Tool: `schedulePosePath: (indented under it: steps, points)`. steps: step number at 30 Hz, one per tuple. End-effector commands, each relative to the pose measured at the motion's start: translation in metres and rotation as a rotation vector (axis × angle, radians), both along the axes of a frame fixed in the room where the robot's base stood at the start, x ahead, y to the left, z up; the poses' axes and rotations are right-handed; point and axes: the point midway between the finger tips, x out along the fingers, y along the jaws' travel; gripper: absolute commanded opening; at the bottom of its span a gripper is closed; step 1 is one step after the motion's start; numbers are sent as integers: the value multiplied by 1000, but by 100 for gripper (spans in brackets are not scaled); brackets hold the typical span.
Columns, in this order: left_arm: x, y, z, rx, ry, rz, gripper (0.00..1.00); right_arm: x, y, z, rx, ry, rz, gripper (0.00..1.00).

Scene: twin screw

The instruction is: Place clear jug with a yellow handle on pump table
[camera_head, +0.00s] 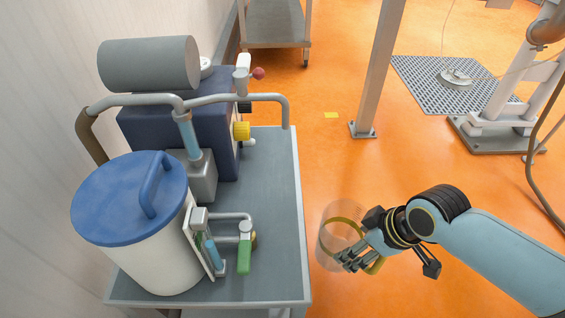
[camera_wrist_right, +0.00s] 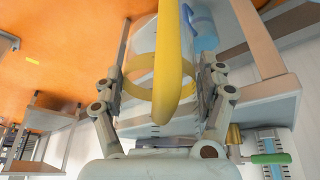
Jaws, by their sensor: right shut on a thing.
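The clear jug (camera_head: 337,222) with a yellow handle is held in the air just right of the pump table (camera_head: 284,175), over the orange floor. My right gripper (camera_head: 362,252) is shut on the jug from its right side. In the right wrist view the yellow handle (camera_wrist_right: 172,65) runs down the middle between the two fingers, and the clear body behind it is partly hidden. The pump table is a grey top with a pale edge, carrying the pump gear. My left gripper is in no view.
A white tank with a blue lid (camera_head: 130,198), a dark blue pump block (camera_head: 215,125) and grey pipes crowd the table's left and back. A green-handled valve (camera_head: 244,252) stands near its front. A bare strip runs along the right edge. A post (camera_head: 379,70) stands beyond.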

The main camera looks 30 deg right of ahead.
Motion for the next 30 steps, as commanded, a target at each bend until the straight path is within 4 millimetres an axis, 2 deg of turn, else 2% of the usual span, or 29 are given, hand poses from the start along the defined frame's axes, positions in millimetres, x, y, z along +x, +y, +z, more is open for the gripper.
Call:
schedulePosePath:
  steps: [1,3,6,10,15,19,30]
  points:
    - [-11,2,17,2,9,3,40,0,0,35,-2,-8,6,31]
    - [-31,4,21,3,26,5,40,-5,0,57,-6,-9,13,31]
    - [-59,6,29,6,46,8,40,-11,-1,85,-9,-7,22,31]
    - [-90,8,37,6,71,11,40,-18,-1,110,-13,-8,32,31]
    - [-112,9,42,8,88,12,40,-22,-1,123,-15,-6,38,31]
    - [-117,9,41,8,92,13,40,-8,4,123,-15,-10,38,31]
    - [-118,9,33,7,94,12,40,86,37,122,-13,-9,38,31]
